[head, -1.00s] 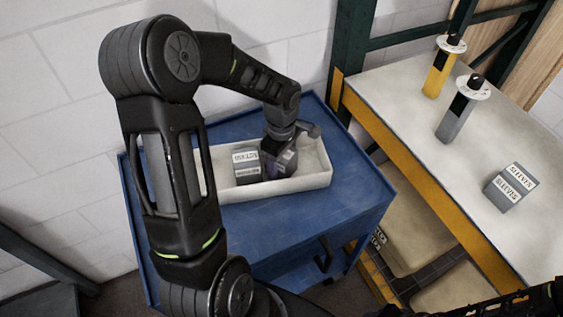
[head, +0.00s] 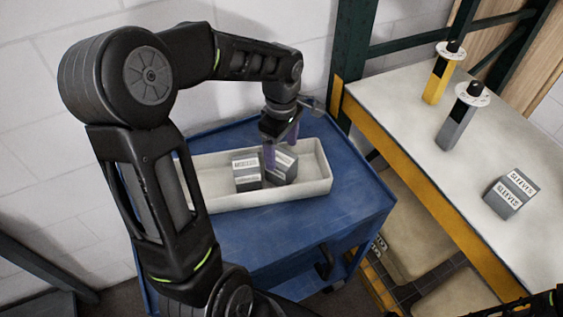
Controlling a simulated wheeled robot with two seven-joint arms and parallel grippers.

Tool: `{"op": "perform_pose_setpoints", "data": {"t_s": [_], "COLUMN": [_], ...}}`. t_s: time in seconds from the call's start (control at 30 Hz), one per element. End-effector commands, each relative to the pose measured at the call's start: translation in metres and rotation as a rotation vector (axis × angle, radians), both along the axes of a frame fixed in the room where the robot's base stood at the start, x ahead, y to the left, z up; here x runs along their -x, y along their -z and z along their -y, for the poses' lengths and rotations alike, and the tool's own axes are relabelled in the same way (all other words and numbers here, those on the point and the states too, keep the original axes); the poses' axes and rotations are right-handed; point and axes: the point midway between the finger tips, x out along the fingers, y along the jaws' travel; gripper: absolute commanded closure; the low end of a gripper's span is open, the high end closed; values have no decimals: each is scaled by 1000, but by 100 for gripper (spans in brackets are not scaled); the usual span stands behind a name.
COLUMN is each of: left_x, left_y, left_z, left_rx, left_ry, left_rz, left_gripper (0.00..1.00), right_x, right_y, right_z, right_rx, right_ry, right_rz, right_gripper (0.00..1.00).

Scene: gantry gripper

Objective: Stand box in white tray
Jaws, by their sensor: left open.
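The white tray (head: 318,187) is a long open box on the blue cart. Two grey boxes with white labels are inside it. The left box (head: 247,172) stands upright. The right box (head: 286,167) is close beside it and looks turned or tilted; I cannot tell which. My left gripper (head: 281,152) is open just above the right box, its fingers pointing down and partly covering it. A third grey box (head: 511,194) with white labels lies on the workbench at the right.
The blue cart (head: 270,230) has clear top in front of the tray. The workbench (head: 410,95) has a yellow edge and holds a yellow post (head: 441,75) and a grey post (head: 461,115) with round white discs. Green frame posts stand behind it.

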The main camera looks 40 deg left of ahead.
Motion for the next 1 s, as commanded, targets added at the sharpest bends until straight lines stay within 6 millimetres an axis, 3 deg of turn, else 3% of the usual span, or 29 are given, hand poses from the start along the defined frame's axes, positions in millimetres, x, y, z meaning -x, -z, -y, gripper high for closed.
{"op": "perform_pose_setpoints", "data": {"t_s": [0.1, 0.3, 1.0], "left_x": [-1, 0, 0], "left_y": [-20, -36, -36], "left_z": [0, 0, 0], "left_rx": [-1, 1, 0], "left_ry": [0, 0, 0], "left_rz": [3, 0, -1], "left_gripper": [24, 24, 24], "right_x": [0, 0, 0], "right_y": [2, 2, 2], "right_z": [0, 0, 0], "right_rx": [-1, -1, -1], "right_ry": [-1, -1, -1], "right_rz": [1, 1, 1], "right_gripper": [71, 71, 71]}}
